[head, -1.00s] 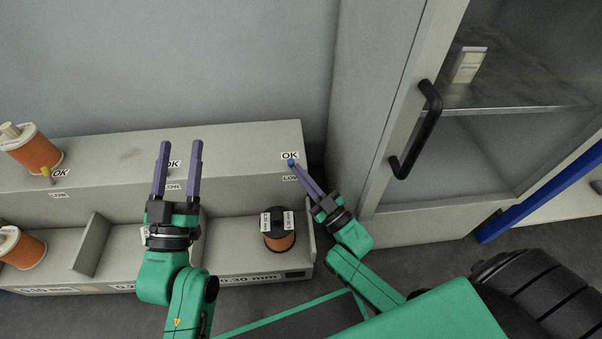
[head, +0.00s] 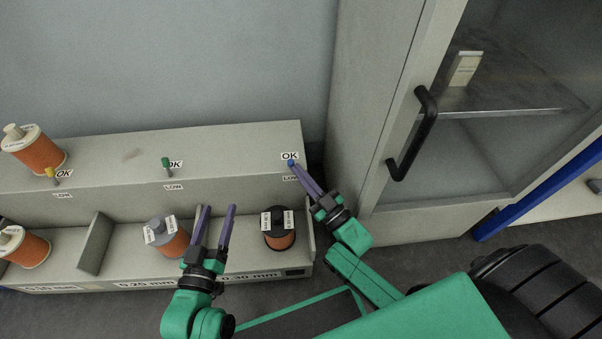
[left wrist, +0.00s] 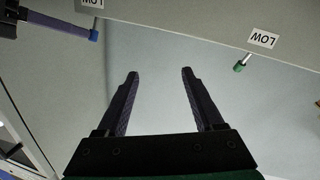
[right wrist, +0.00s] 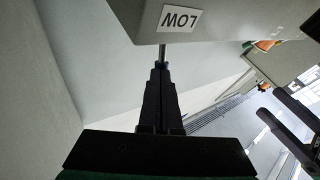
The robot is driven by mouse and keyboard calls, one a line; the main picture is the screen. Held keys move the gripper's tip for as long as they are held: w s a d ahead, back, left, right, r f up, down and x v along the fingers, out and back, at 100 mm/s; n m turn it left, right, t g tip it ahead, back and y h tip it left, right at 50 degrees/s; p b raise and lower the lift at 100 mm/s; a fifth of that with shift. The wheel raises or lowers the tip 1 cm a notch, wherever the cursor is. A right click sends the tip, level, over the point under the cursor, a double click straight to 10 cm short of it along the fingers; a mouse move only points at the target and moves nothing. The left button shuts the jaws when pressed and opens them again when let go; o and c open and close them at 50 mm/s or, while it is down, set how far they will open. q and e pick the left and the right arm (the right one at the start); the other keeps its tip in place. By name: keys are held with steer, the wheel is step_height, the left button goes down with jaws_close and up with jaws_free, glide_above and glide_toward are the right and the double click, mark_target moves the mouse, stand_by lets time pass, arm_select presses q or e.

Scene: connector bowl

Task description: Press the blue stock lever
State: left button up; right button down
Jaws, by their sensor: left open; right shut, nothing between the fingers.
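The blue stock lever (head: 291,163) is a small blue-tipped knob on the right end of the grey dispenser's front, just below the OK label (head: 290,155) and above a LOW label (head: 291,178). My right gripper (head: 297,170) is shut and empty, its fingertips at the blue tip. The right wrist view shows the lever's metal stem and blue tip (right wrist: 162,66) right at the shut fingertips; exact contact cannot be told. The left wrist view also shows the blue tip (left wrist: 94,35) at the finger ends. My left gripper (head: 218,207) is open and empty, in front of the lower shelf.
A green lever (head: 165,162) and a yellow lever (head: 50,172) sit further left. Wire spools, including a black-flanged one (head: 279,240) and a grey-flanged one (head: 172,246), lie in the lower bays. A glass-door cabinet with a black handle (head: 412,135) stands close on the right.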

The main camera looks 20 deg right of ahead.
arm_select(q)
steer(key=s+f+g+p, duration=0.2)
steer(key=s+f+g, duration=0.3)
steer(key=s+f, duration=0.5)
step_height(320, 180, up, 8)
steer(key=w+r+g+y+p, duration=0.1)
steer(key=w+g+p, duration=0.1)
steer(key=p, duration=0.6)
steer(key=s+a+r+g+y+p, duration=0.2)
steer(key=s+a+r+g, duration=0.1)
steer(key=a, duration=0.3)
steer(key=s+a+r+g+y+p, duration=0.3)
steer(key=a+g, duration=0.1)
steer(key=a, duration=0.3)
steer(key=shift+r+m, duration=0.25)
steer(key=shift+m, duration=0.15)
arm_select(e)
steer(key=m+g, duration=0.1)
steer(key=w+r+m+g+h, duration=0.1)
steer(key=g, duration=0.1)
steer(key=w+r+m+g+h, duration=0.1)
steer(key=m, duration=0.1)
steer(key=shift+d+g, duration=0.3)
steer(key=shift+g, duration=0.1)
arm_select(q)
steer(key=shift+s+f, duration=0.1)
